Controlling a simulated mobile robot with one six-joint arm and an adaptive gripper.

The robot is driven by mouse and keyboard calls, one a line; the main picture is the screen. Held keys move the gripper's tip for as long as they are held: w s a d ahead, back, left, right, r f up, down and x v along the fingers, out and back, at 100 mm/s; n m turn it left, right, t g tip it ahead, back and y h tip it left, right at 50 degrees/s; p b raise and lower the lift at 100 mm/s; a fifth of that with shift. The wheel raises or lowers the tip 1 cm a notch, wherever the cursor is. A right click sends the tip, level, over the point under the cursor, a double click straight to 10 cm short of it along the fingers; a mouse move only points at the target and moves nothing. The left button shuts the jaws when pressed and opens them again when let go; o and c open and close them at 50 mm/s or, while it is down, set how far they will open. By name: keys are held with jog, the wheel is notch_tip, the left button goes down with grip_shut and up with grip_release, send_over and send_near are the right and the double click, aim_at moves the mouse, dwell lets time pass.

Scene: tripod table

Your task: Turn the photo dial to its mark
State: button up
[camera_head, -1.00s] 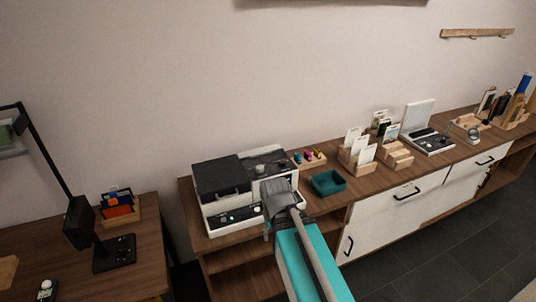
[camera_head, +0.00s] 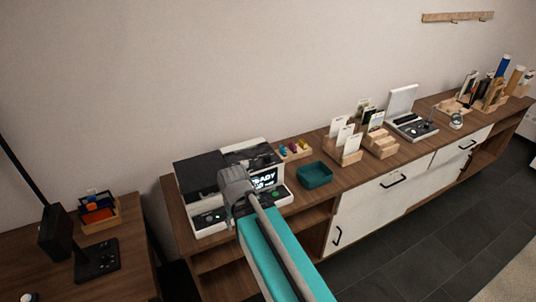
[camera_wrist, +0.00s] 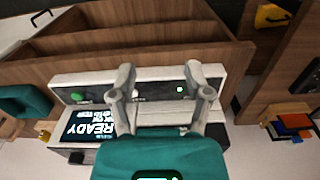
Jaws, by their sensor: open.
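The white and black printer (camera_head: 212,174) stands at the left end of the long counter. Its lit screen (camera_head: 263,180) shows the word READY, and it shows upside down in the wrist view (camera_wrist: 90,130). The white front panel (camera_wrist: 150,76) carries a green round control (camera_wrist: 77,97) near the screen and small marks and a light spot farther right. I cannot tell which control is the photo dial, nor see its mark. My gripper (camera_wrist: 160,84) is open and empty, its two grey fingers apart over the front panel. In the head view, my gripper hides part of the printer's front.
A teal tray (camera_head: 315,175) and a wooden holder with coloured pieces (camera_head: 294,150) sit right of the printer. Card holders (camera_head: 345,148) and a device with black controls (camera_head: 412,127) stand farther right. A separate table at left holds a black stand (camera_head: 97,258).

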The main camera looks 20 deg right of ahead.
jog(key=shift+o, duration=0.3)
jog(key=shift+w+d+r, duration=0.15)
jog(key=shift+w, duration=0.05)
jog(key=m+t+h+p, duration=0.1)
jog(key=m+t+p, duration=0.25)
jog(key=p, duration=0.95)
send_near(267, 155)
jog(key=s+v, duration=0.1)
jog(key=v, duration=0.3)
jog(key=shift+n+t, duration=0.45)
jog(key=b+x, duration=1.3)
jog(key=x, duration=0.1)
